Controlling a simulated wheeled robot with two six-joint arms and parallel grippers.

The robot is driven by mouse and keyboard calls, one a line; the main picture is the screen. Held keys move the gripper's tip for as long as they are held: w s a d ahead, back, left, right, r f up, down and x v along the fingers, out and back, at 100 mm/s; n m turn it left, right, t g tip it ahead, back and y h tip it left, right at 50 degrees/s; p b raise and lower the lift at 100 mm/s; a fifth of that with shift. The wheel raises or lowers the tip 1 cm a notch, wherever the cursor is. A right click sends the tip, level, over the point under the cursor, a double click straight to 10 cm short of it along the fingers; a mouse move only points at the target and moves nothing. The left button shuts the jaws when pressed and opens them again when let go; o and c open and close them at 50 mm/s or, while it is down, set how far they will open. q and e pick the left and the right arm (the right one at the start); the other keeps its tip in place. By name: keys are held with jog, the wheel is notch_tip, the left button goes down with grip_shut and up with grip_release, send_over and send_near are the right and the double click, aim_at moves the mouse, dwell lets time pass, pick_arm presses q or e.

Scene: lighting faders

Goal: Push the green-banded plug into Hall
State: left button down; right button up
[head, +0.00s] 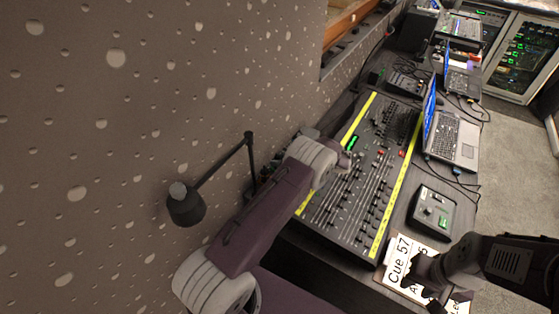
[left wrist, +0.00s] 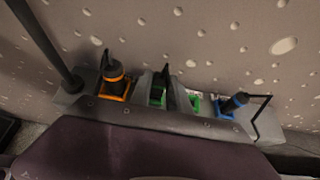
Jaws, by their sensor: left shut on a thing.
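In the left wrist view, a grey socket box (left wrist: 82,100) stands by the wall with coloured sockets. An orange-banded plug (left wrist: 115,77) stands at the left and a blue-banded plug (left wrist: 235,102) leans at the right. I cannot read which socket is Hall. In the head view, my right gripper (head: 424,284) is open over the cue cards.
A fader console (head: 352,190) lies right of my left arm. A black lamp (head: 187,203) stands on the left, its post (left wrist: 38,40) close beside the socket box. A laptop (head: 455,138), a small control box (head: 433,210) and cue cards (head: 397,259) lie to the right.

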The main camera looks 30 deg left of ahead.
pick_arm(q)
jog(key=shift+f+b, duration=0.65)
dwell(0.6)
jog(key=shift+s+f, duration=0.1)
jog(key=shift+f, duration=0.05)
dwell(0.4)
jog(key=c, duration=1.1)
grip_release()
jog(key=shift+c, duration=0.2)
jog(key=b+v, duration=0.1)
jog(key=v, duration=0.8)
